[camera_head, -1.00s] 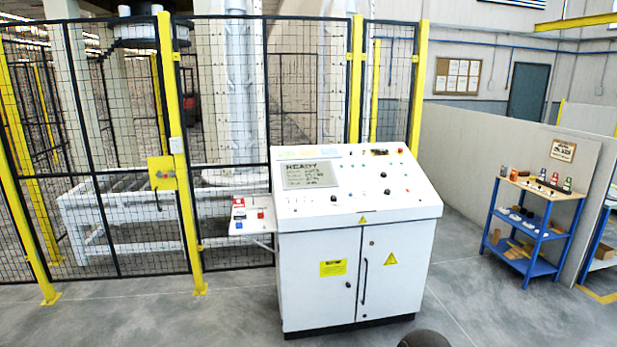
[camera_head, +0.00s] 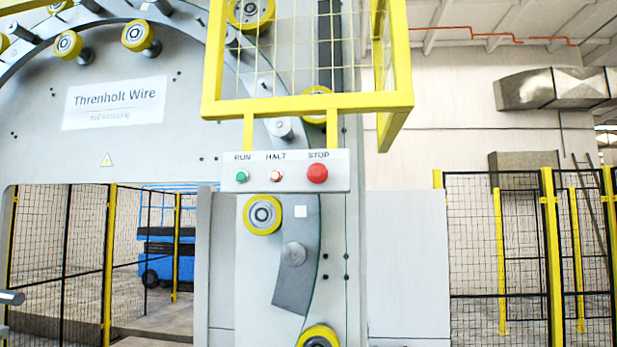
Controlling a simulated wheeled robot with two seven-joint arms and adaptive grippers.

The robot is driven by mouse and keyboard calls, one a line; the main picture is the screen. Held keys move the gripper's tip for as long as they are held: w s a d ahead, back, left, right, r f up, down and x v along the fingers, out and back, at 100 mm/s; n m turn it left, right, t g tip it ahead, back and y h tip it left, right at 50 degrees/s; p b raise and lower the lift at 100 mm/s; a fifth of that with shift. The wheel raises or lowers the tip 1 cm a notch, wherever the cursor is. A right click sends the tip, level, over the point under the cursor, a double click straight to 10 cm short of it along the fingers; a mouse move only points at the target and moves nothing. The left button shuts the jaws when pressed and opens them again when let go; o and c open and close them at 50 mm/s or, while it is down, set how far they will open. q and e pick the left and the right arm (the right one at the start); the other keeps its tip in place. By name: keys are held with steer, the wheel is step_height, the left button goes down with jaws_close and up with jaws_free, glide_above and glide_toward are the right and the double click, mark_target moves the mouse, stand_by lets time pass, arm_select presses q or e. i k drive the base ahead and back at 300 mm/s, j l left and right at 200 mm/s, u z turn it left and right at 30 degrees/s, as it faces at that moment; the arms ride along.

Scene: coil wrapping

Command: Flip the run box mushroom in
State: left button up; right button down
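The run box (camera_head: 334,160) is a pale grey panel fixed under a yellow guard frame on the wrapping machine. It carries a small green RUN button (camera_head: 242,176), a small red-orange HALT button (camera_head: 275,176) and a larger red mushroom (camera_head: 317,173) labelled STOP at its right end. The mushroom faces me; I cannot tell whether it is in or out. Nothing touches the box. Neither of my grippers can be made out in this view.
The yellow guard frame (camera_head: 300,104) juts out above the box. Yellow rollers (camera_head: 262,215) sit on the machine's ring below it. A grey piece (camera_head: 10,298) pokes in at the left edge; I cannot tell what it is. Mesh fencing (camera_head: 500,260) stands at right.

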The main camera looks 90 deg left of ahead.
mark_target(317, 172)
steer(key=u, duration=3.15)
